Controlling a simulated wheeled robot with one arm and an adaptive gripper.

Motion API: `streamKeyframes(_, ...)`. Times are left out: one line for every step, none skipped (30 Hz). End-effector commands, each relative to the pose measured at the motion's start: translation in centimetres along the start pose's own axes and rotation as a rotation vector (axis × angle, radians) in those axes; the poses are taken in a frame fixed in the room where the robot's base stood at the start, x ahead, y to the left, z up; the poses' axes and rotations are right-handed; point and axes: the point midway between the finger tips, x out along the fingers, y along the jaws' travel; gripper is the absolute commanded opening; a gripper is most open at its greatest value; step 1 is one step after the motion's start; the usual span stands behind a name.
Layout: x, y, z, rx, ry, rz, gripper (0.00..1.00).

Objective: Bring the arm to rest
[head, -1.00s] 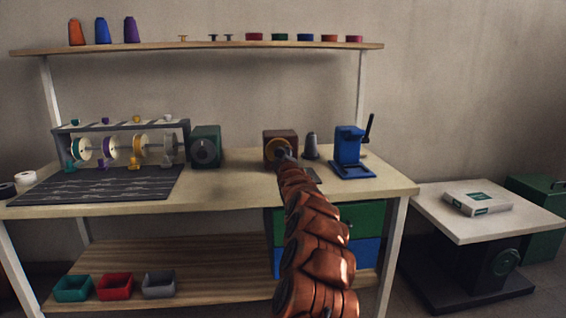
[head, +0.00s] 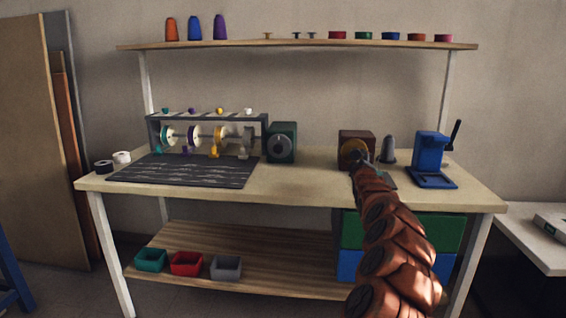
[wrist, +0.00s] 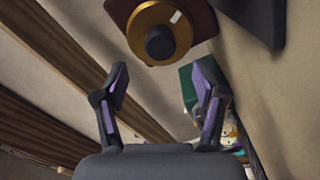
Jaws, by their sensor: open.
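My arm (head: 385,235) reaches forward over the right part of the workbench (head: 300,190), seen in the head view. Its far end is small there, in front of a brown box (head: 357,137) with a gold dial. In the wrist view my gripper (wrist: 162,85) is open, with its two fingers spread and nothing between them. The gold dial with its black knob (wrist: 159,42) shows just beyond the fingertips, apart from them as far as I can tell. A green box (wrist: 188,88) shows partly behind the right finger.
A blue press (head: 431,155) and a grey cone-shaped piece (head: 389,150) stand right of the arm's end. A spool rack (head: 208,132) and dark mat (head: 185,171) lie left. A shelf (head: 300,45) runs above. Drawers (head: 440,232) sit below the benchtop.

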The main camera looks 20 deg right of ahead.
Motion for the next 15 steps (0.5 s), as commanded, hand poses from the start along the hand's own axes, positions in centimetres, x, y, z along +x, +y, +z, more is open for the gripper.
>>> streamKeyframes(0.0, 0.0, -0.1, 0.002, 0.000, -0.001, 0.70)
streamKeyframes(-0.1, 0.1, -0.2, 0.006, 0.001, -0.004, 0.70)
streamKeyframes(-0.1, 0.1, -0.6, 0.015, 0.003, -0.013, 0.70)
streamKeyframes(-0.2, 0.1, -1.1, 0.026, 0.006, -0.023, 0.70)
streamKeyframes(-0.4, 0.1, -1.7, 0.040, 0.009, -0.037, 0.70)
streamKeyframes(-0.7, -0.1, -2.8, 0.066, 0.014, -0.064, 0.70)
streamKeyframes(-1.0, -0.1, -3.8, 0.089, 0.019, -0.088, 0.70)
streamKeyframes(-1.4, 0.0, -5.1, 0.115, 0.025, -0.111, 0.70)
streamKeyframes(-2.1, 0.1, -6.8, 0.152, 0.034, -0.147, 0.70)
streamKeyframes(-2.7, 0.0, -8.1, 0.180, 0.038, -0.181, 0.70)
streamKeyframes(-3.4, -0.3, -9.4, 0.208, 0.041, -0.219, 0.70)
streamKeyframes(-4.4, -0.3, -11.3, 0.242, 0.048, -0.262, 0.70)
streamKeyframes(-5.3, -0.3, -12.5, 0.268, 0.050, -0.295, 0.70)
streamKeyframes(-6.2, -0.6, -13.7, 0.290, 0.050, -0.333, 0.70)
streamKeyframes(-7.4, -0.8, -15.4, 0.317, 0.051, -0.379, 0.70)
